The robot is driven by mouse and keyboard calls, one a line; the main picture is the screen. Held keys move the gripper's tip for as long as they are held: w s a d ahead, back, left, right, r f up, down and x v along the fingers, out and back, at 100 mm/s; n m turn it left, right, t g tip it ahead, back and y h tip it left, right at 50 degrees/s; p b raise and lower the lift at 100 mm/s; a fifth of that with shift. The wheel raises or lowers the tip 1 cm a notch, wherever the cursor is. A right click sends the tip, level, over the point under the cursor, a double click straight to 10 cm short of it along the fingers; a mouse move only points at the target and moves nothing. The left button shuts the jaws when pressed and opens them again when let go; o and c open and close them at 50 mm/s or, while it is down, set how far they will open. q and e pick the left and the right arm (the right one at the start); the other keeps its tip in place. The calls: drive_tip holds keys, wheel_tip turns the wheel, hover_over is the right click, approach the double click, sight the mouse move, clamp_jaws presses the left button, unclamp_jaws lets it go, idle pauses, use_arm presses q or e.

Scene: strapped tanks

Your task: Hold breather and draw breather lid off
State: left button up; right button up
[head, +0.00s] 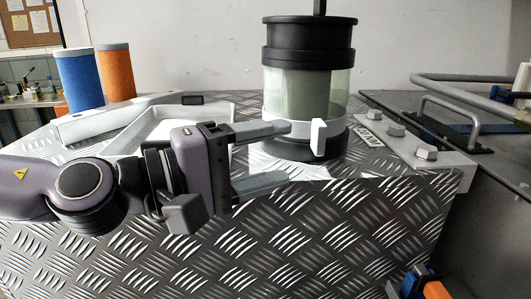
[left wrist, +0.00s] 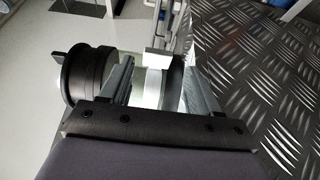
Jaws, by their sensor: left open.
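The breather (head: 345,95) stands upright on the metal tank top, a clear cylinder with a pale green filling, a white band and a black base. Its black lid (head: 310,38) sits on top with a short upright handle. My left gripper (head: 288,153) is open, its two grey fingers reaching from the left to the breather's lower part, one at band height and one lower. In the left wrist view the lid (left wrist: 88,75) is at the left, outside the open fingers (left wrist: 158,68), and the clear body and white band (left wrist: 153,82) show between them. Contact cannot be told.
A white tray (head: 225,112) lies behind my left gripper. Blue (head: 78,80) and orange (head: 117,72) cylinders stand at the back left. A bolted plate (head: 455,165) and a bent metal rail (head: 470,78) are to the right. A blue and orange object (head: 437,290) shows at bottom right.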

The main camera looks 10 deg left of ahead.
sight(320, 142)
use_arm(q)
drive_tip(key=shift+x, duration=3.55)
drive_tip(key=shift+w, duration=0.1)
drive_tip(key=shift+c, duration=0.3)
drive_tip(key=shift+a, duration=0.1)
drive_tip(key=c, duration=1)
drive_tip(key=shift+c, duration=0.2)
use_arm(e)
drive_tip(key=shift+c, duration=0.6)
drive_tip(key=shift+w+a+f+t, duration=0.25)
drive_tip(key=shift+w+f+t, duration=0.2)
drive_tip(key=shift+w+f, duration=0.7)
drive_tip(key=shift+w+a+f+t, duration=0.35)
drive_tip(key=shift+w+f, duration=0.5)
drive_tip(key=shift+w, duration=0.6)
drive_tip(key=shift+w+a+f+t, duration=0.15)
drive_tip(key=shift+w+f+t, duration=0.35)
drive_tip(key=shift+w+f, duration=0.65)
